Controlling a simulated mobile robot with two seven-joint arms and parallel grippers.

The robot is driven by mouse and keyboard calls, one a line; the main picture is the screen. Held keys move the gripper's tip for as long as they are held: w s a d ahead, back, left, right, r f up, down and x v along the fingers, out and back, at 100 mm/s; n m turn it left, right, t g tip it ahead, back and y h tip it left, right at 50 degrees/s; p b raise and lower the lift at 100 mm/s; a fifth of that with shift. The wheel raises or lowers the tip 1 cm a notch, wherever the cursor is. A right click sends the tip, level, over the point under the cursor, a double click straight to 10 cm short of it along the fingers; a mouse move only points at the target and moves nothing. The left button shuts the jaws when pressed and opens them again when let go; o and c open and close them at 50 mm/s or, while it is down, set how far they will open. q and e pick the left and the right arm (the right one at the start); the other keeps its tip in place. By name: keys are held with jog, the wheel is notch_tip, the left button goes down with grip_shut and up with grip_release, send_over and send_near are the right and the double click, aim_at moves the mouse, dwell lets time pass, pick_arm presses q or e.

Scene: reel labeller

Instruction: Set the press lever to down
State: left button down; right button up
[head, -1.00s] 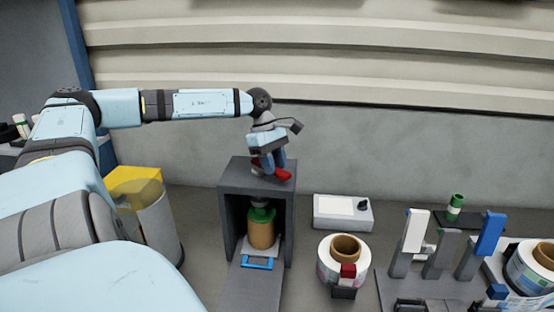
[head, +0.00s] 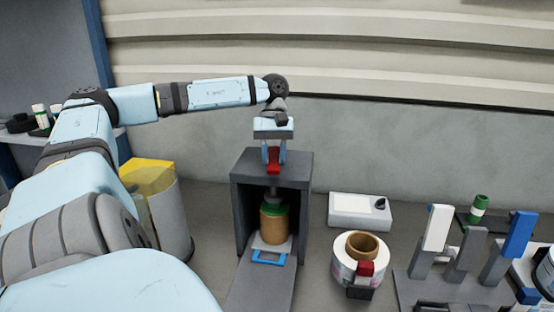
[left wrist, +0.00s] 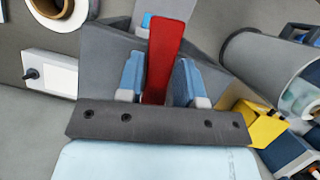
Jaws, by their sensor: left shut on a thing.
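The press is a dark grey open-fronted box (head: 241,205). Its red lever (head: 273,160) stands at the top of the box, and the left wrist view shows it as a long red bar (left wrist: 168,50). My left gripper (head: 274,155) is above the box, shut on the red lever, with a blue finger on each side of it. Inside the press, a grey ram (head: 273,199) sits right over a tan spool with a green top (head: 272,226); I cannot tell whether they touch. My right gripper is in neither view.
A white box with a black knob (head: 360,210) and a label reel (head: 346,272) stand right of the press. A rack with white, grey and blue levers (head: 462,275) is further right. A yellow-topped grey bin (head: 165,225) stands left. A ramp (head: 262,290) leads from the press front.

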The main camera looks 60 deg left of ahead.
aim_at(273, 156)
pick_arm(q)
jog(key=shift+s+f, duration=0.15)
jog(key=shift+f, duration=0.1)
jog(key=c, duration=0.8)
grip_release()
jog(key=shift+r, duration=0.15)
jog(key=shift+o, duration=0.2)
jog(key=shift+a+r, duration=0.1)
jog(key=shift+r, duration=0.35)
jog(key=p+v, duration=0.2)
jog(key=v, duration=0.4)
jog(key=p+v, duration=0.6)
jog(key=v, duration=0.1)
